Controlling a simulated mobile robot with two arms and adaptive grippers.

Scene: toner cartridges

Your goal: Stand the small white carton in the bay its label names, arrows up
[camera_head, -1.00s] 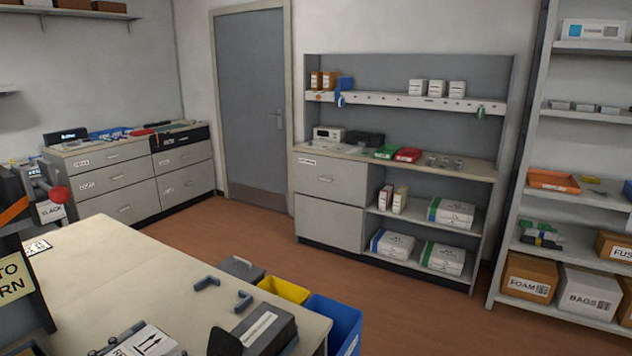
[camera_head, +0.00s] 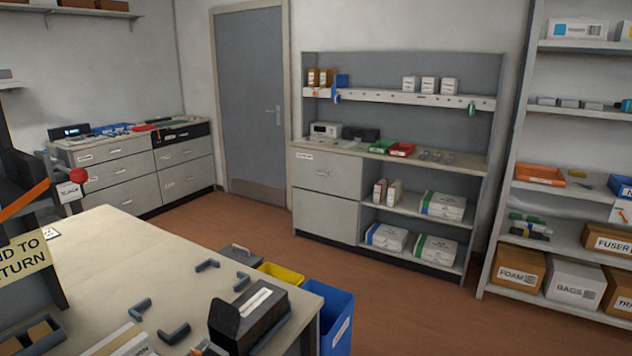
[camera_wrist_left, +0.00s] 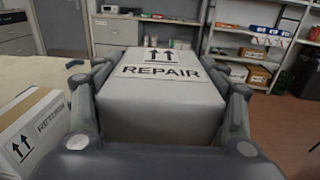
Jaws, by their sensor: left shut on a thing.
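The small white carton (camera_wrist_left: 160,105) is between the fingers of my left gripper (camera_wrist_left: 158,82) in the left wrist view. Its label reads REPAIR, with two arrows over a bar pointing toward the top of the picture. The fingers are shut on its two sides. What lies under it is hidden. A second white carton (camera_wrist_left: 32,128) marked RETURN stands to its left; part of what looks like this carton shows in the head view (camera_head: 124,341). Grey corner brackets (camera_head: 140,308) lie on the table; no bay name is readable on them. My right gripper is not in view.
The pale table (camera_head: 95,260) is clear behind the brackets. A dark tray (camera_head: 58,338) is at the lower left.

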